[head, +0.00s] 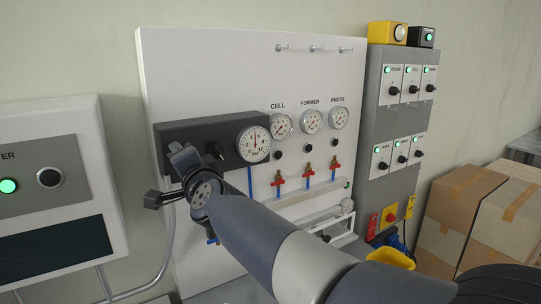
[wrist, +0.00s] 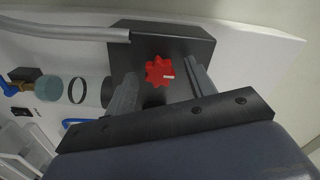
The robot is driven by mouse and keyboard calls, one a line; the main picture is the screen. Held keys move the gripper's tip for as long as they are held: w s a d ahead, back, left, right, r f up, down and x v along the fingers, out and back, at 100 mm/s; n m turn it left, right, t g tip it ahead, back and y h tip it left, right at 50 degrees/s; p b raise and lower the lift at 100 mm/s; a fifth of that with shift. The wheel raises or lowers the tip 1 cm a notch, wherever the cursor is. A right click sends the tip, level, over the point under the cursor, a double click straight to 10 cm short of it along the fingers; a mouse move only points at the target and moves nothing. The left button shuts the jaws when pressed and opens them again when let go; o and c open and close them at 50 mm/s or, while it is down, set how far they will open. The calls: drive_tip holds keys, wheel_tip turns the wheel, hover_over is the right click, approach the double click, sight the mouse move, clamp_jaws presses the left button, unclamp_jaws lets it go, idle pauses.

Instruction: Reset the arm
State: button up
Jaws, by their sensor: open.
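My arm (head: 300,262) reaches from the lower right to the white panel (head: 250,60). My gripper (head: 168,175) is at the left end of the dark box mounted on that panel (head: 200,132). In the wrist view my gripper (wrist: 162,72) is open, with one finger on each side of a red star-shaped knob (wrist: 158,69) on a dark block (wrist: 195,45). I cannot tell whether the fingers touch the knob. My gripper hides the knob in the head view.
Several gauges (head: 311,121) and red valve handles (head: 307,169) sit right of my gripper. A grey switch cabinet (head: 392,130) and cardboard boxes (head: 495,215) stand at the right. A white control box (head: 100,165) is on the left.

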drive_tip(key=shift+n+p, duration=2.4)
drive_tip(key=shift+n, duration=4.3)
drive_tip(key=shift+f, duration=0.15)
